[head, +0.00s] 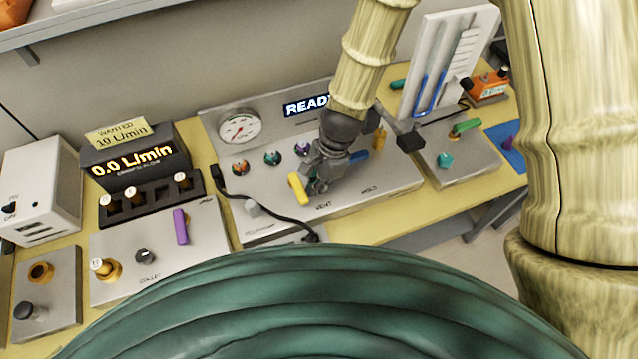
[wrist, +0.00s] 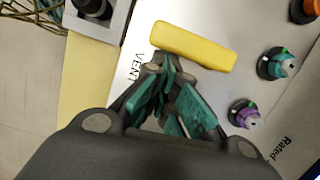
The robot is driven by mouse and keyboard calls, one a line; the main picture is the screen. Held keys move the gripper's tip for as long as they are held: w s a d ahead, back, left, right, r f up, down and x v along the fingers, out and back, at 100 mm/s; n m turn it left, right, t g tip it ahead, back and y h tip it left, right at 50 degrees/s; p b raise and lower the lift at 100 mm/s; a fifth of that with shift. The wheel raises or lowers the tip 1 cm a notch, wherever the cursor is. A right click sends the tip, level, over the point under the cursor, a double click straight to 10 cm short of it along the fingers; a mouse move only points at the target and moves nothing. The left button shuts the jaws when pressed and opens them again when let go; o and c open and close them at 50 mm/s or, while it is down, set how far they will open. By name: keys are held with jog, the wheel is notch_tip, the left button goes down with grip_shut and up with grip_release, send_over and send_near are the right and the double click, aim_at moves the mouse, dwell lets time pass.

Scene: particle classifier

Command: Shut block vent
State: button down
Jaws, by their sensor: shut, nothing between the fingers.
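The vent lever is a yellow bar (head: 298,188) on the grey panel (head: 400,174), near the printed word VENT. In the wrist view the yellow bar (wrist: 194,45) lies just beyond my fingertips, slightly slanted, with VENT printed to its left. My gripper (head: 316,186) is shut and empty, low over the panel just right of the yellow bar in the head view. Its fingertips (wrist: 167,68) are very close to the bar's near side in the wrist view; I cannot tell whether they touch. My gripper hides part of the panel.
A blue lever (head: 358,156) stands right of my gripper, partly hidden. A round gauge (head: 239,128), several coloured ports and a READY display (head: 305,105) are behind. A black cable (head: 262,215) crosses the panel's left part. A purple lever (head: 181,227) is on the left panel.

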jog(key=shift+r, duration=0.1)
jog(key=s+p+v, duration=0.1)
jog(key=p+v, duration=0.7)
jog(key=v, duration=0.1)
jog(key=shift+w+r+p, duration=0.3)
jog(key=shift+w+r, duration=0.1)
jog(key=shift+w, duration=0.1)
jog(key=shift+d, duration=0.15)
dwell(0.4)
